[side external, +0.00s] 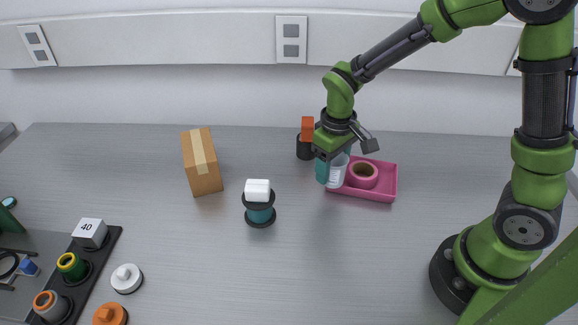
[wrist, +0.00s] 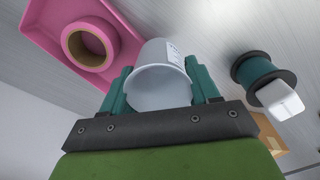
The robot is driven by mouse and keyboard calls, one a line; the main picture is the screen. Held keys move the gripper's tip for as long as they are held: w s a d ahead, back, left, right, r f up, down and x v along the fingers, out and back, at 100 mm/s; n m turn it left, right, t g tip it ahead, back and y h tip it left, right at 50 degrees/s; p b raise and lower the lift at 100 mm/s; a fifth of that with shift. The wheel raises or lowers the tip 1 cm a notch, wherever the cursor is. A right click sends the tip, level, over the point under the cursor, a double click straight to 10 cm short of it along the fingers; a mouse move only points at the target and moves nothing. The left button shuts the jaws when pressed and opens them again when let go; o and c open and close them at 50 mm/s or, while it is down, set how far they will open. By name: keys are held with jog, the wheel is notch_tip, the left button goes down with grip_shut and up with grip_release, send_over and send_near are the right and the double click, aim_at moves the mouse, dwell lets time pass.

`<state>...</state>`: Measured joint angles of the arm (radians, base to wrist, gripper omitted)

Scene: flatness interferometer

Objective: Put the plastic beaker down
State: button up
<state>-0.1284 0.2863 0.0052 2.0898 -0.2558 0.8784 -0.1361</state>
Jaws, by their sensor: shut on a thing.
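The plastic beaker (side external: 338,172) is pale and translucent, with printed marks on its side. In the wrist view the beaker (wrist: 158,80) sits between the two teal fingers, its open rim toward the camera. My gripper (side external: 330,168) is shut on it, just left of the pink tray's near end in the side view. The finger in front hides part of the beaker in the side view. I cannot tell whether its base touches the table.
The pink tray (side external: 388,188) holds a pink tape roll (side external: 363,174). A dark and teal spool (side external: 260,214) with a white block (side external: 257,190) on top stands to the left. A cardboard box (side external: 202,163) is further left. An orange and black object (side external: 306,138) stands behind my gripper. The front middle table is clear.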

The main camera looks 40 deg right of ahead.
jog(key=d, duration=0.2)
jog(key=s+d+m, duration=0.1)
jog(key=d, duration=0.1)
jog(key=d+r+m, duration=0.1)
jog(key=d, duration=0.1)
jog(key=shift+s+d+r, duration=0.1)
jog(key=shift+s+d, duration=0.1)
jog(key=shift+d, duration=0.2)
jog(key=s+d+m, duration=0.4)
jog(key=s, duration=0.2)
jog(key=s+d+f+m, duration=0.1)
jog(key=s+d+m, duration=0.3)
jog(key=s+m, duration=0.1)
jog(key=s+d+m, duration=0.4)
jog(key=s+m, duration=0.1)
jog(key=s, duration=0.2)
jog(key=shift+d+f, duration=0.1)
jog(key=shift+f, duration=0.05)
jog(key=shift+m, duration=0.3)
jog(key=w+d, duration=0.3)
jog(key=w+d+f, duration=0.1)
jog(key=w+d, duration=0.6)
jog(key=w, duration=0.1)
jog(key=shift+w+d+f, duration=0.15)
jog(key=shift+d+f, duration=0.15)
jog(key=shift+d, duration=0.1)
jog(key=shift+w+d+f, duration=0.1)
jog(key=shift+f, duration=1.65)
jog(key=shift+f, duration=0.15)
